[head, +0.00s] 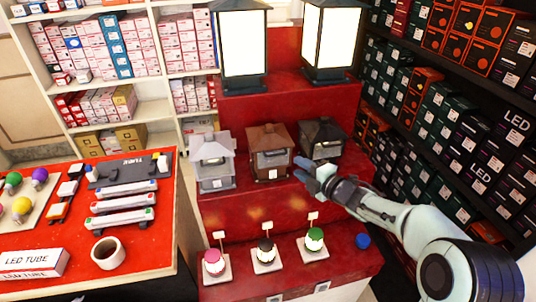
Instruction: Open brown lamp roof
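The brown lamp (270,165) stands in the middle of three small lantern-shaped lamps on the red stepped display. Its brown roof (268,135) sits down on the body, and its front has a small white tag. My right gripper (301,168) reaches in from the right, just right of the brown lamp and in front of the black lamp (322,140). Its fingers look slightly apart, with nothing seen between them. Whether a finger touches the brown lamp is unclear. My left gripper is out of view.
A grey lamp (213,160) stands close on the left. Two tall lit lamps (240,45) stand on the step above. Three small coloured-top items, including a green one (315,238), stand on the lower step. A red table (150,220) is at left, boxed shelves at right.

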